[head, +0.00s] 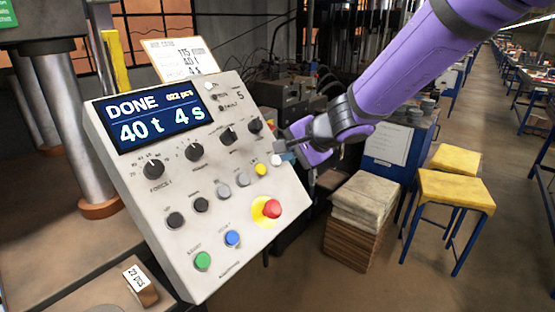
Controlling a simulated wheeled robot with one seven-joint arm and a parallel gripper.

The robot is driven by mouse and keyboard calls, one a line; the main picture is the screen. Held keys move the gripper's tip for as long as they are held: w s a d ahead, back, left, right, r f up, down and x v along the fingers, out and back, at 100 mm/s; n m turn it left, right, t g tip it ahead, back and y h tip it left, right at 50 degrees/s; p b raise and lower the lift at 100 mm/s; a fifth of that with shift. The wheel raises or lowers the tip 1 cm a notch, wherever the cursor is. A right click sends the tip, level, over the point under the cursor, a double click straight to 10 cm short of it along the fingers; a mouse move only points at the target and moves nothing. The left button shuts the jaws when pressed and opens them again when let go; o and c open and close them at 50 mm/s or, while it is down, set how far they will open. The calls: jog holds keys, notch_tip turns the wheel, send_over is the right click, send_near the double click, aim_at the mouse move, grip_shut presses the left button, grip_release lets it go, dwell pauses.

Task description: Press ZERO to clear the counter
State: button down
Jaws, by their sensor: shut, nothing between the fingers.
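The control panel (150,255) is a tilted light-grey box. Its counter display (153,119) reads DONE, a small count that looks like 022 pcs, and 40 t 4 s. A slanted row of small buttons runs below the knobs: black, grey, a yellow button (260,169) and a white button (276,160) at the right end. The ZERO label is too small to read, so I cannot tell which button it is. My gripper (284,157) is shut and empty at the panel's right edge, by the white button. I cannot tell whether it touches.
A red mushroom button (271,208) on yellow sits below the row, with a blue button (232,238) and green button (203,260) lower down. Several black knobs (194,151) stand above. Stacked sheets (365,200) and yellow stools (455,190) are to the right.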

jog(key=shift+x, duration=1.35)
dwell(1.2)
jog(key=v, duration=0.8)
dwell(0.8)
jog(key=s+d+r+n+g+h, duration=0.1)
jog(key=s+d+r+n, duration=0.5)
jog(key=s+d, duration=0.45)
jog(key=s+d+n+h, duration=0.1)
jog(key=s+d+h, duration=0.5)
jog(key=s+d, duration=0.8)
jog(key=shift+s+d+r+n+h, duration=0.3)
jog(key=shift+s+d+r+h, duration=0.1)
jog(key=shift+d+r, duration=0.05)
dwell(1.0)
